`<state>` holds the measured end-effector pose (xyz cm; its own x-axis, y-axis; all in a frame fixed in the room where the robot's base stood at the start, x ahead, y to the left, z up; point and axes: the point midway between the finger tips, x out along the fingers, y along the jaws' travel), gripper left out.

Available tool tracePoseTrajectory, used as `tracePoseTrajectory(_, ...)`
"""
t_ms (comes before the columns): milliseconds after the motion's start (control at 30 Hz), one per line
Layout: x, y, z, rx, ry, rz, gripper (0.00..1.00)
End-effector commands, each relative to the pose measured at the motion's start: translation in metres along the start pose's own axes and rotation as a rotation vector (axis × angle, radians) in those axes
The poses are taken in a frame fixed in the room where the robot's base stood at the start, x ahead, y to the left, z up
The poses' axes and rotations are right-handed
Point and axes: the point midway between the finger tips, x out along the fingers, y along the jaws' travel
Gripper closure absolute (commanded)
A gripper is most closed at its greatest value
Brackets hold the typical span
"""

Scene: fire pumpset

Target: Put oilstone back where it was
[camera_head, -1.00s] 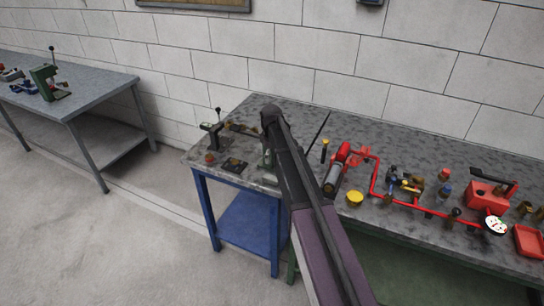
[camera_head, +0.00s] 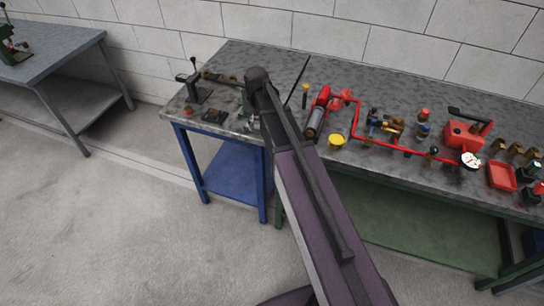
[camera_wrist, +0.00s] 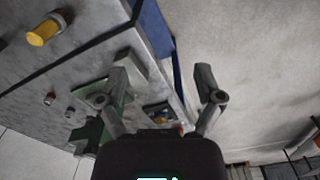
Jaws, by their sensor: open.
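My gripper (camera_wrist: 165,88) is open in the wrist view, its two fingers apart with nothing held between them. A green fixture (camera_wrist: 112,100) stands at the left finger, partly covered by it; I cannot tell whether they touch. A small dark flat item (camera_head: 214,115) with yellowish marks lies near the front of the left bench. I cannot tell whether it is the oilstone, and no other oilstone is clear. In the head view my arm hides my gripper and part of the bench top.
A blue-legged bench (camera_head: 200,135) adjoins a longer green-legged bench (camera_head: 400,85). Red piping (camera_head: 385,143), a yellow cap (camera_head: 336,140) and a red pump box (camera_head: 465,135) crowd the long bench. A small black press (camera_head: 194,85) stands at left. The floor in front is clear.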

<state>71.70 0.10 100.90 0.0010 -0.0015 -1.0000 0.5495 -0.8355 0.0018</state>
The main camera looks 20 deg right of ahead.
Motion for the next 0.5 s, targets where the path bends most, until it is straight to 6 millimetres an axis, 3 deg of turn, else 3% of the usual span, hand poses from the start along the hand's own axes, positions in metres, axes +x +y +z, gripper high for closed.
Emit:
tracePoseTrajectory(33,0.000,-0.018,0.028,0.060,0.000,0.000,0.15)
tracePoseTrajectory(200,0.000,-0.055,0.084,0.278,-0.001,0.000,0.15)
tracePoseTrajectory(333,0.000,-0.078,0.118,0.422,-0.001,-0.001,0.15)
tracePoseTrajectory(500,0.000,-0.095,0.145,0.543,-0.001,-0.001,0.15)
